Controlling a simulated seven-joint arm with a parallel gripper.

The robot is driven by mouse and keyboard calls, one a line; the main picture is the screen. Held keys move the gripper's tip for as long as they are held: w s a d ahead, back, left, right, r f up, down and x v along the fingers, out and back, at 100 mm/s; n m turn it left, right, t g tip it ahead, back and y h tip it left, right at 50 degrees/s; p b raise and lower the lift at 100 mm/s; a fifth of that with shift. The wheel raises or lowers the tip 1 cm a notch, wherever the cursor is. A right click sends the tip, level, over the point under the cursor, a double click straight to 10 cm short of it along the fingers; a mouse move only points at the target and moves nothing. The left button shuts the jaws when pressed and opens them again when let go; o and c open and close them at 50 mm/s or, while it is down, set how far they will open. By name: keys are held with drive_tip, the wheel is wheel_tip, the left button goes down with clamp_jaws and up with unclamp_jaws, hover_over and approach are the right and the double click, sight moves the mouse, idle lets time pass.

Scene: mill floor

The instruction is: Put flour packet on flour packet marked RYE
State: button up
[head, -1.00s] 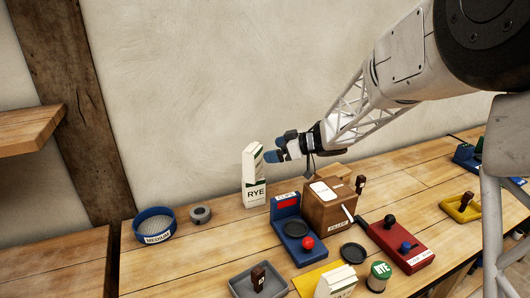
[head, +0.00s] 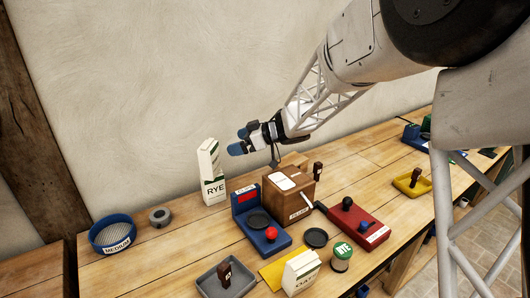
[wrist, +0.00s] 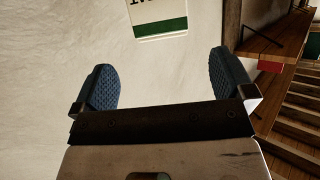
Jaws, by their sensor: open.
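A white flour packet marked RYE (head: 213,188) stands upright at the back of the bench, near the wall. A second white flour packet (head: 301,275) stands at the front of the bench; its label is too small to read. My gripper (head: 240,142) is raised above the bench, just right of the RYE packet's top and apart from it. In the wrist view my gripper (wrist: 165,85) is open, with nothing between its two blue finger pads. Beyond them hangs a white face with a green band (wrist: 158,18) and partly cut-off lettering; I cannot tell what it belongs to.
A brown box (head: 288,192) and a blue scale (head: 262,222) stand between the two packets. A red device (head: 355,225), a green-topped tin (head: 342,256), a grey tray (head: 225,280) and a blue sieve (head: 112,234) are around them. The bench left of the RYE packet is mostly clear.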

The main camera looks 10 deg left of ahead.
drive_tip(key=w+d+r+m+t+h, duration=0.1)
drive_tip(key=d+r+m+t+h, duration=0.15)
drive_tip(key=d+r+t, duration=0.4)
drive_tip(key=d+r+m+t+h, duration=0.2)
drive_tip(key=d+r+m+t, duration=0.15)
drive_tip(key=d, duration=0.65)
drive_tip(key=s+d+r+m+t+h, duration=0.1)
drive_tip(key=s+d+m+h, duration=0.25)
drive_tip(key=d, duration=0.35)
drive_tip(key=s+d+m+t+h, duration=0.1)
drive_tip(key=s+d+m+h, duration=0.25)
drive_tip(key=d, duration=0.45)
drive_tip(key=s+d+f+m+g+h, duration=0.2)
drive_tip(key=s+d, duration=0.3)
drive_tip(key=s, duration=0.3)
drive_tip(key=s+d+f+m+g+h, duration=0.1)
drive_tip(key=s+d+g+h, duration=0.1)
drive_tip(key=s+d, duration=0.4)
drive_tip(key=s+f+m+g+y, duration=0.1)
drive_tip(key=s+f+g, duration=0.1)
drive_tip(key=s, duration=0.8)
drive_tip(key=s+f+m+g+y, duration=0.1)
drive_tip(key=s+f+g, duration=0.2)
drive_tip(key=s, duration=0.7)
drive_tip(key=shift+s+d+f, duration=0.3)
drive_tip(key=shift+f, duration=0.05)
